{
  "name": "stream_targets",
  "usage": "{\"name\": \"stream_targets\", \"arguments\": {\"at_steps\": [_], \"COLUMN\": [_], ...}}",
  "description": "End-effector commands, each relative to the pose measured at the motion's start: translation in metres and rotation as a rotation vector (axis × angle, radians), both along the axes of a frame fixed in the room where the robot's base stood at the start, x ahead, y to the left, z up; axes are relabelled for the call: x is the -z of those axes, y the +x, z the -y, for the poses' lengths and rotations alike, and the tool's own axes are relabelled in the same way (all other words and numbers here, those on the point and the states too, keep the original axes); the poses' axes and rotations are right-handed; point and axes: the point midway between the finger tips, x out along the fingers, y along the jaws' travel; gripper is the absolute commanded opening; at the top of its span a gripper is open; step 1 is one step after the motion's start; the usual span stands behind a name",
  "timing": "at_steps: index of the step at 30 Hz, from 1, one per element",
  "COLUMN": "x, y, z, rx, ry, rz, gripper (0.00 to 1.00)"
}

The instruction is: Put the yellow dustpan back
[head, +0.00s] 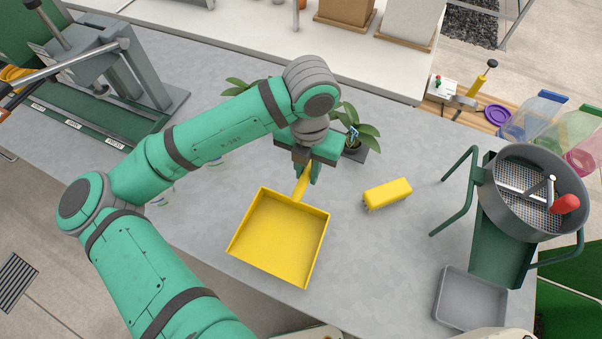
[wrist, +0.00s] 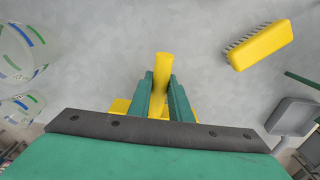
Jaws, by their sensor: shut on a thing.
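The yellow dustpan (head: 279,236) is over the grey bench, its flat pan toward the front edge and its handle pointing back. My gripper (head: 313,172) is shut on the handle. In the wrist view the dustpan's handle (wrist: 162,72) stands between the two green fingers of my gripper (wrist: 163,95), and the pan is mostly hidden behind my gripper's body. I cannot tell whether the pan touches the bench. A yellow brush (head: 387,194) with bristles lies on the bench to the right of the dustpan; it also shows in the wrist view (wrist: 260,46).
A potted plant (head: 356,140) stands just behind my gripper. A grey sieve (head: 530,195) on a green stand and a grey tray (head: 470,299) are at the right. A press-like machine (head: 105,75) is at the left. Clear glasses (wrist: 17,52) show in the wrist view.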

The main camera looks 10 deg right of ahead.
Motion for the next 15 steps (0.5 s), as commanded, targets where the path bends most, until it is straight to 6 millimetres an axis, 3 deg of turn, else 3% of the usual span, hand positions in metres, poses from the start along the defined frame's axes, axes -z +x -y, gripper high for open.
{"name": "stream_targets", "arguments": {"at_steps": [6,15], "x": [0.029,0.045], "y": [0.023,0.036], "z": [-0.003,-0.005], "rx": [0.002,0.003], "ry": [0.001,0.001], "rz": [-0.001,0.0], "gripper": [0.0,0.0]}}
